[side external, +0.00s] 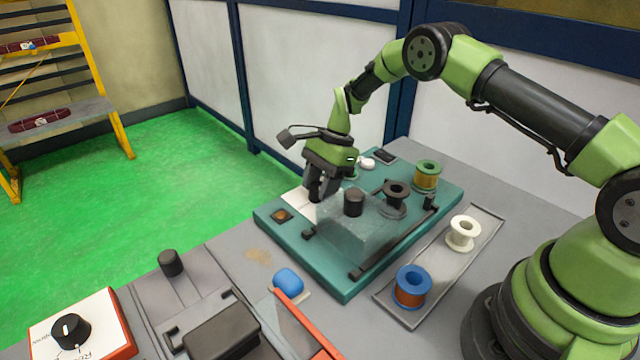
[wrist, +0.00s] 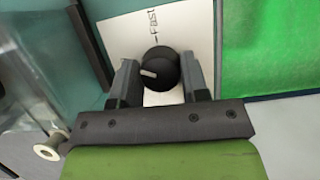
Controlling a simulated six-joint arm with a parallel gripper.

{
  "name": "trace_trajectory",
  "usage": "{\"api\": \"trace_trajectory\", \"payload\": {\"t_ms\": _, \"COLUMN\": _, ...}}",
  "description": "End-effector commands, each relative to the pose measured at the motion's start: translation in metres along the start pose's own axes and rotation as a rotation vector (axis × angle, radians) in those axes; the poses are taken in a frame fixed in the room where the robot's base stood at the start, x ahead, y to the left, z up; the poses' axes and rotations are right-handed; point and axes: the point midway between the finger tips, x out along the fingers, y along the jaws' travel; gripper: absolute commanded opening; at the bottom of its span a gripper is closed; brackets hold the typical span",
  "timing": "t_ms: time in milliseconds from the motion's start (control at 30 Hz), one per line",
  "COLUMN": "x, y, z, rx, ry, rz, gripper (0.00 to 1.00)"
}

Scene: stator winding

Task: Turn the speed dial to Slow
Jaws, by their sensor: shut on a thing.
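The speed dial (wrist: 163,66) is a round black knob with a white pointer mark, on a white plate (wrist: 202,40). The word Fast is readable on the plate above the dial in the wrist view; I see no Slow label. The pointer mark faces left in that view. My gripper (side external: 315,192) reaches down over the plate at the left part of the teal machine base (side external: 342,288). Its two fingers stand either side of the dial and are shut on it. In the side view the fingers hide the dial.
A clear cover (side external: 355,235) with a black knob stands right beside my gripper. Spools, one green-ended (side external: 428,175) and one black (side external: 396,192), stand behind it. A tray (side external: 408,318) holds a white and a blue spool. Another dial (side external: 70,331) is at the lower left.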

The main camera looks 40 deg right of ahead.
Motion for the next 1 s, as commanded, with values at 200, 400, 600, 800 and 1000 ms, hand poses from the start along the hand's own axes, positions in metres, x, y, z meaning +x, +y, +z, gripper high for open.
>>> {"api": "trace_trajectory", "payload": {"t_ms": 200, "x": 0.0, "y": -0.0009, "z": 0.0001, "rx": -0.157, "ry": -0.001, "rz": 0.065, "gripper": 0.18}}
{"api": "trace_trajectory", "payload": {"t_ms": 400, "x": -0.0001, "y": -0.0012, "z": 0.0003, "rx": -0.29, "ry": -0.002, "rz": 0.12, "gripper": 0.18}}
{"api": "trace_trajectory", "payload": {"t_ms": 600, "x": 0.0, "y": -0.0014, "z": 0.0004, "rx": -0.388, "ry": -0.001, "rz": 0.16, "gripper": 0.18}}
{"api": "trace_trajectory", "payload": {"t_ms": 800, "x": -0.0001, "y": -0.0014, "z": 0.0008, "rx": -0.44, "ry": -0.002, "rz": 0.182, "gripper": 0.18}}
{"api": "trace_trajectory", "payload": {"t_ms": 1000, "x": -0.0003, "y": -0.0012, "z": 0.0008, "rx": -0.455, "ry": -0.002, "rz": 0.19, "gripper": 0.18}}
